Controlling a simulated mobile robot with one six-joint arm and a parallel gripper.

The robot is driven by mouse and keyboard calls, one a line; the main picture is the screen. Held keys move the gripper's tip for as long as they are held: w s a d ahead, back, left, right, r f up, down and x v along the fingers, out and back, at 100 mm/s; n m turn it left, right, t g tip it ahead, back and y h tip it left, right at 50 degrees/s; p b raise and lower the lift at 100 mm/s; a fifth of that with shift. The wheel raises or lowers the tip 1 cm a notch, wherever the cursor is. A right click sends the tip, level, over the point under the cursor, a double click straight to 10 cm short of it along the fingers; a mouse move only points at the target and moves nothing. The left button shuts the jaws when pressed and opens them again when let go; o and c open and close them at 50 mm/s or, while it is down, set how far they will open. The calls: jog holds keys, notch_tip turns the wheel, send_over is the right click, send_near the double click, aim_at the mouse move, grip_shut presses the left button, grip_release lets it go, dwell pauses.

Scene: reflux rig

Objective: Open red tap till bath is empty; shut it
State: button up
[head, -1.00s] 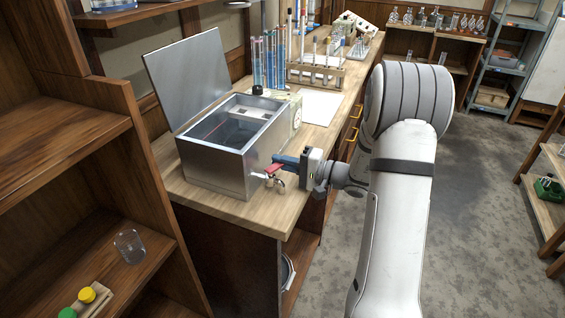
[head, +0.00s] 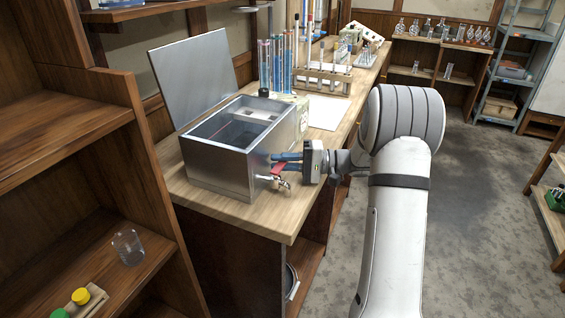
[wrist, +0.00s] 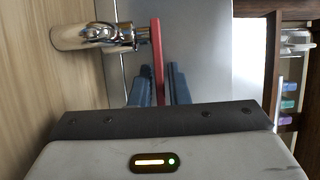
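The bath (head: 222,170) is a metal box with its lid raised, at the near end of the bench. Its inside looks dark and bluish; I cannot tell the water level. The tap (head: 275,182) is a chrome spout low on its right face, with a red lever (head: 279,169). My gripper (head: 286,162) reaches in from the right, its two blue fingers apart at the lever. In the wrist view the red lever (wrist: 157,50) stands between the fingers (wrist: 160,80), with little gap either side. The chrome tap (wrist: 108,35) shows left of it. No stream is visible from the spout.
Tubes of blue liquid (head: 276,65) and a test tube rack (head: 322,79) stand behind the bath. A white sheet (head: 326,112) lies on the bench. A wooden shelf (head: 70,140) with a glass beaker (head: 127,247) is at left.

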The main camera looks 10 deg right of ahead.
jog(key=shift+o, duration=1.3)
jog(key=shift+d, duration=0.1)
jog(key=shift+d, duration=0.1)
jog(key=v, duration=0.7)
jog(key=shift+s+d, duration=0.1)
jog(key=shift+d, duration=0.2)
jog(key=shift+a, duration=0.1)
